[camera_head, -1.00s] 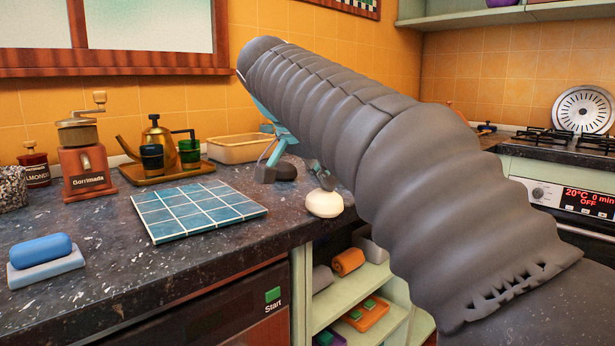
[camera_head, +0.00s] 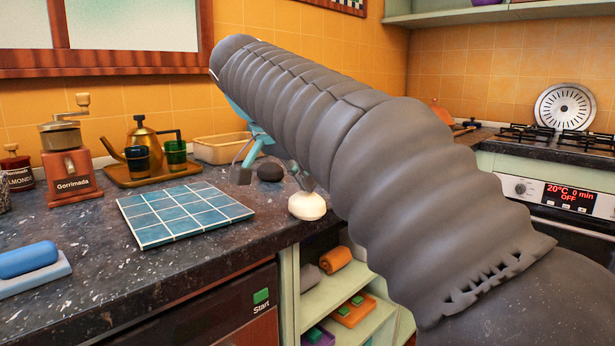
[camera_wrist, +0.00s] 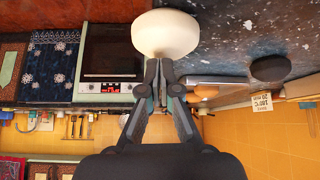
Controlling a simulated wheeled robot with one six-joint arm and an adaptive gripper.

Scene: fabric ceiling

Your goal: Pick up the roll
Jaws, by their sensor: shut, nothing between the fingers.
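A white, round, slightly flattened thing (camera_head: 307,206) sits near the counter's front edge in the head view. It is large at the top of the wrist view (camera_wrist: 165,33), just beyond the fingertips. A dark oval thing (camera_head: 270,173) lies behind and left of it; the wrist view shows it at the right (camera_wrist: 269,69). Neither is labelled, so I cannot tell for certain which is the roll. My gripper (camera_wrist: 162,75) is shut and empty, its tips close to the white thing. Contact is unclear. My arm hides part of the counter in the head view.
A blue tiled board (camera_head: 185,212) lies to the left. Open shelves below hold an orange rolled cloth (camera_head: 336,259). A stove (camera_head: 560,140) stands at right.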

